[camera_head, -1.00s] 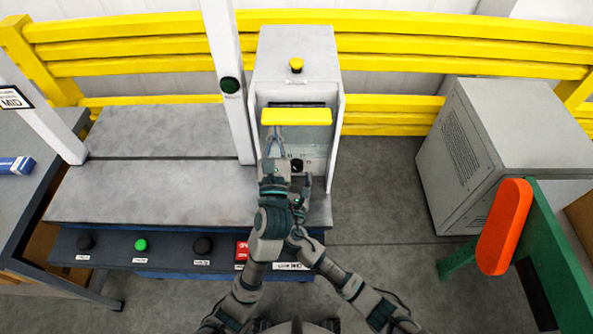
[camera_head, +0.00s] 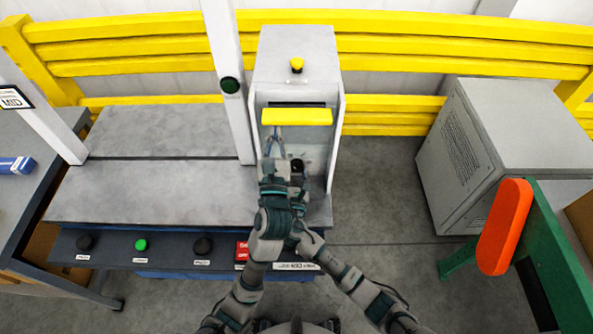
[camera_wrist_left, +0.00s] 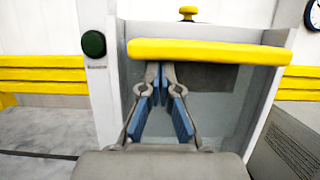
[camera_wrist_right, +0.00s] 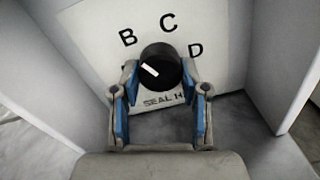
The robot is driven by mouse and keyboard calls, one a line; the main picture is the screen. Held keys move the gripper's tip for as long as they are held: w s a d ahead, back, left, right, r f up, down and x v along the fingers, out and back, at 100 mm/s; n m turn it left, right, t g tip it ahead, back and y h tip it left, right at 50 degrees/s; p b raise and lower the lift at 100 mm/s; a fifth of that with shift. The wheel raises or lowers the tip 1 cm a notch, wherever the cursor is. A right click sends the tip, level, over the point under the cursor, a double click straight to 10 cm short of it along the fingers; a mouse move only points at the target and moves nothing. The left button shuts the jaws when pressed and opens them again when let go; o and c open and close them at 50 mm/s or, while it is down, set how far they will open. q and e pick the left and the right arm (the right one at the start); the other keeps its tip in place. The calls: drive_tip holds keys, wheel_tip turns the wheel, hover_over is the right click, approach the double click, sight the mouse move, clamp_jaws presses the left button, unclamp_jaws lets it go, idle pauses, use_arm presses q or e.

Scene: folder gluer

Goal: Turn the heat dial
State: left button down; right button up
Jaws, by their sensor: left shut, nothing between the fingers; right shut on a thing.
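The heat dial (camera_wrist_right: 163,60) is a black round knob on a pale panel lettered B, C and D. Its white mark points to the upper left, toward B. In the right wrist view my right gripper (camera_wrist_right: 161,76) is shut on the dial, one finger on each side. In the head view the dial (camera_head: 297,165) shows just above my right gripper, which my left arm largely hides. My left gripper (camera_wrist_left: 160,76) is shut and empty, its tips just under the yellow bar (camera_wrist_left: 205,51); I cannot tell if they touch it.
The dial sits in a recess between grey side walls (camera_head: 338,135). A yellow button (camera_head: 296,65) is on the housing top. A white post (camera_head: 228,80) with a dark green button stands at left. A grey cabinet (camera_head: 500,130) and an orange lever (camera_head: 504,227) are at right.

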drive_tip(key=shift+m, duration=0.4)
drive_tip(key=m, duration=0.4)
drive_tip(key=shift+m, duration=0.3)
drive_tip(key=m, duration=1.1)
drive_tip(key=shift+m, duration=0.3)
drive_tip(key=m, duration=0.4)
drive_tip(key=shift+s+f+m, duration=0.1)
drive_tip(key=shift+f+m, duration=0.1)
drive_tip(key=shift+m, duration=0.2)
drive_tip(key=o, duration=1.1)
drive_tip(key=shift+o, duration=0.2)
drive_tip(key=shift+r, duration=0.15)
drive_tip(key=shift+r+y, duration=0.15)
drive_tip(key=shift+y, duration=0.25)
